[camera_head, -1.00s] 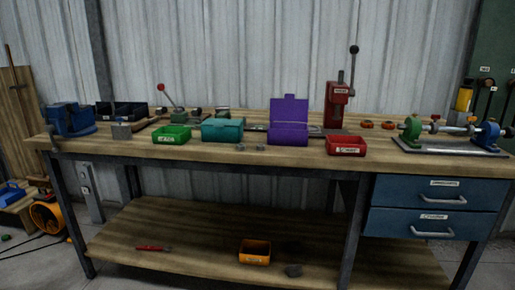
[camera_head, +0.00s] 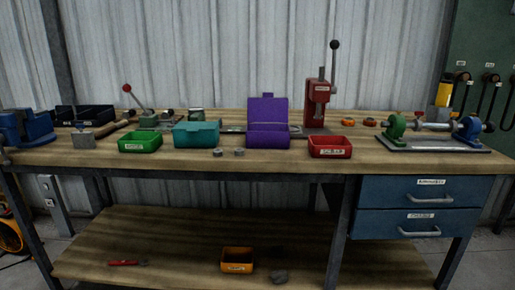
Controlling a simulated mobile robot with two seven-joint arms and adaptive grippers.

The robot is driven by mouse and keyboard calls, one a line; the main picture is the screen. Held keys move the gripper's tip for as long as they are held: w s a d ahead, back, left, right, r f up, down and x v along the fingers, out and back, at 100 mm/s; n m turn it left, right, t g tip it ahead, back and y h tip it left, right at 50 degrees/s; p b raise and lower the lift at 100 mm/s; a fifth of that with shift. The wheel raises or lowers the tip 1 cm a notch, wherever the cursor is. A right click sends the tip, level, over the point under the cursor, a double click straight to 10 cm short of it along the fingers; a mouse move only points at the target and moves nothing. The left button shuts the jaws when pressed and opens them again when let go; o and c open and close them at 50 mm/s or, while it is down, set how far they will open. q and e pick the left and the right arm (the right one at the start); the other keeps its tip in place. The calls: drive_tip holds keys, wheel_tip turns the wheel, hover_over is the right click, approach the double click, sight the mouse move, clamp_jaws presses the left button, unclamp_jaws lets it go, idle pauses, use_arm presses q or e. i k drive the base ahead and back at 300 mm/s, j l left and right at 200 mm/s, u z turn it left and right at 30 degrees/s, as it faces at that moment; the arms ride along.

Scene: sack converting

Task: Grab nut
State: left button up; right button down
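Two small grey pieces that look like nuts lie side by side on the front of the wooden workbench top (camera_head: 400,160). The left nut (camera_head: 217,153) is in front of the teal box (camera_head: 196,135). The right nut (camera_head: 239,152) lies between the teal box and the open purple box (camera_head: 268,137). Both are too small to make out in detail. Neither of my grippers shows in the head view.
A green bin (camera_head: 140,142) and a red bin (camera_head: 330,147) stand near the front edge. A red press (camera_head: 317,100), a blue vise (camera_head: 25,127) and a shaft fixture (camera_head: 435,145) occupy the bench. An orange bin (camera_head: 237,260) is on the lower shelf.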

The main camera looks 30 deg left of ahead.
sight(217, 152)
drive_tip(key=i+j+z, duration=0.1)
drive_tip(key=j+z, duration=0.2)
drive_tip(key=j, duration=0.2)
drive_tip(key=j+z, duration=0.3)
drive_tip(key=j, duration=0.25)
drive_tip(key=j+z, duration=0.2)
drive_tip(key=j, duration=0.9)
